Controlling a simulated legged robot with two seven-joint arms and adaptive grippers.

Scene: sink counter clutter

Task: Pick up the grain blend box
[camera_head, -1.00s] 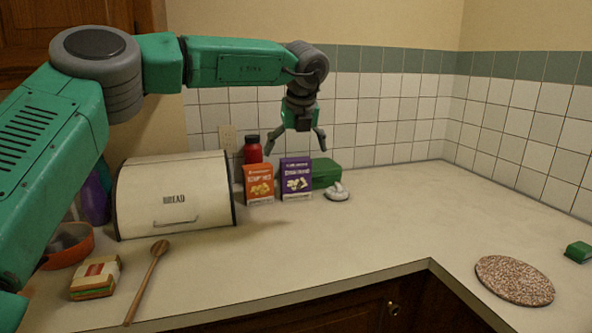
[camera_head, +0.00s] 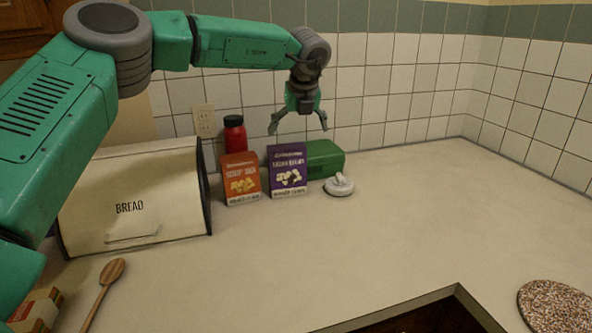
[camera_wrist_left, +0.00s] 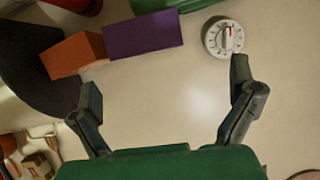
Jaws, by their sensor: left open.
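A purple box (camera_head: 287,171) with pale pictures stands upright on the counter near the back wall. Its lettering is too blurred to read surely; it may be the grain blend box. An orange box (camera_head: 240,178), seemingly labelled soup mix, stands just left of it. In the left wrist view the purple box (camera_wrist_left: 142,35) and orange box (camera_wrist_left: 73,55) show from above, beyond the fingers. My left gripper (camera_head: 298,129) is open and empty, fingers pointing down, appearing above the purple box; it also shows in the left wrist view (camera_wrist_left: 165,78). My right gripper is not in view.
A green container (camera_head: 324,159) is behind and right of the purple box, with a white dial timer (camera_head: 339,185) in front. A red bottle (camera_head: 235,136) stands behind the orange box. The bread bin (camera_head: 135,195) is left.

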